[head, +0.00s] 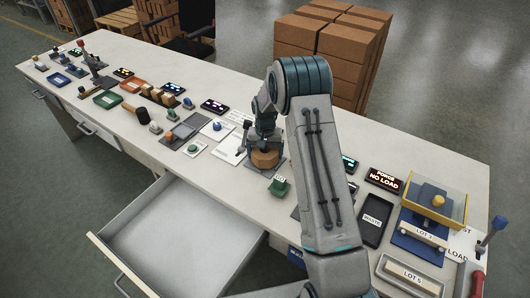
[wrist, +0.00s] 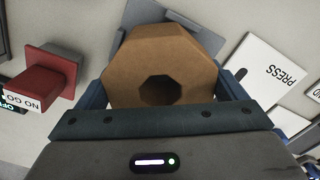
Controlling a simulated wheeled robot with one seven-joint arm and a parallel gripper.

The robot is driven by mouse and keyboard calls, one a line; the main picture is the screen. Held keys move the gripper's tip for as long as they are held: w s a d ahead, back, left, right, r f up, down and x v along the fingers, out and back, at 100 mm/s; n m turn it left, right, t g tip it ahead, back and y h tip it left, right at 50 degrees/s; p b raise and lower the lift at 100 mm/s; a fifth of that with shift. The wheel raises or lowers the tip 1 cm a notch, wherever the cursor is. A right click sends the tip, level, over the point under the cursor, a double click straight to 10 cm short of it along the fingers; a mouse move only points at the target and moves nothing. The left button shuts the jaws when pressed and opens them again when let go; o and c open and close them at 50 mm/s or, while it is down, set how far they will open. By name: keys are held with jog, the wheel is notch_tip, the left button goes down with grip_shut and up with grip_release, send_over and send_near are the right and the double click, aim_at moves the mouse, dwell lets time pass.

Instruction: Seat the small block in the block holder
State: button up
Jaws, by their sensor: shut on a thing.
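A brown eight-sided block (wrist: 160,62) with a dark eight-sided hollow in its face fills the upper middle of the wrist view. It also shows in the head view (head: 265,159), below the wrist and over a grey plate (head: 278,166). I take it as the small block. My gripper (wrist: 163,92) has its blue fingers spread wide, one on each side of the block, shut on it. The grey plate also shows behind the block in the wrist view (wrist: 207,38); I take it as the holder. Whether the block touches the plate cannot be told.
A red block (wrist: 48,72) by a NO GO label stands left in the wrist view. A white PRESS card (wrist: 262,70) lies right. In the head view, a green block (head: 279,187) is close by, and an open drawer (head: 180,235) juts out in front.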

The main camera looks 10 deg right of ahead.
jog(key=shift+f, duration=0.15)
jog(key=shift+r, duration=0.35)
jog(key=shift+b, duration=0.6)
dwell(1.6)
jog(key=shift+f, duration=0.35)
jog(key=shift+r, duration=0.35)
jog(key=shift+a+b, duration=0.1)
jog(key=shift+b, duration=0.55)
dwell(1.5)
jog(key=shift+f, duration=0.35)
jog(key=shift+r, duration=0.45)
dwell(0.3)
